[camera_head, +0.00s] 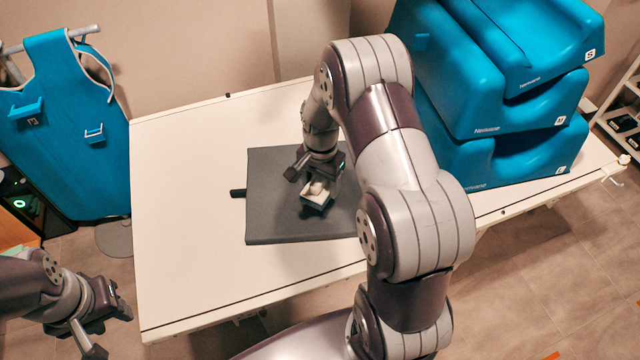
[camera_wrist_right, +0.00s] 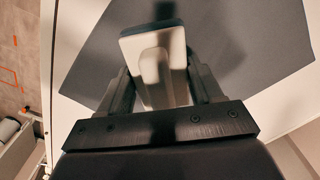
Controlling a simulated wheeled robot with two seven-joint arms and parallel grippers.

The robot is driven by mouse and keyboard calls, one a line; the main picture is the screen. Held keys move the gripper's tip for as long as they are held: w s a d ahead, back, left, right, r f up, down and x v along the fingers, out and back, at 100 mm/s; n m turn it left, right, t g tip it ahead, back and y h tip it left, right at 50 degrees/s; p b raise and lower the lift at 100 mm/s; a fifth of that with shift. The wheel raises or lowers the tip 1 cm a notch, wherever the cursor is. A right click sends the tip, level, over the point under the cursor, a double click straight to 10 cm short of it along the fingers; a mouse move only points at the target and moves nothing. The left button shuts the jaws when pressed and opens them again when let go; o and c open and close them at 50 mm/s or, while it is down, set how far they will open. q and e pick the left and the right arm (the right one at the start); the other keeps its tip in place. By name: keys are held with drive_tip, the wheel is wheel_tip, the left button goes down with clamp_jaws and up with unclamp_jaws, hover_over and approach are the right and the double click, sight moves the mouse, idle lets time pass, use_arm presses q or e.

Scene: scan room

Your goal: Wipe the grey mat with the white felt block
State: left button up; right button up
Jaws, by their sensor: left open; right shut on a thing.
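The grey mat (camera_head: 275,215) lies flat on the white table, and it fills much of the right wrist view (camera_wrist_right: 250,40). The white felt block (camera_head: 317,198) is over the middle of the mat. In the right wrist view the block (camera_wrist_right: 175,45) shows a pale top with a raised grip and a dark edge. My right gripper (camera_head: 316,187) is shut on the grip of the block; its fingers also show in the wrist view (camera_wrist_right: 160,85). I cannot tell whether the block touches the mat. My left gripper (camera_head: 108,330) is open and empty, off the table's left end.
A small dark object (camera_head: 238,193) sits at the mat's left edge. Stacked blue cushions (camera_head: 490,90) stand at the table's right. A blue apron (camera_head: 70,130) hangs at the left. My right arm hides the mat's right side.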

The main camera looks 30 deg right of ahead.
sight(320, 178)
wheel_tip(320, 178, up, 2)
drive_tip(key=shift+s+r+p, duration=0.1)
drive_tip(key=shift+r+p, duration=0.05)
drive_tip(key=shift+p, duration=0.45)
drive_tip(key=shift+r+p, duration=0.6)
drive_tip(key=shift+r, duration=0.05)
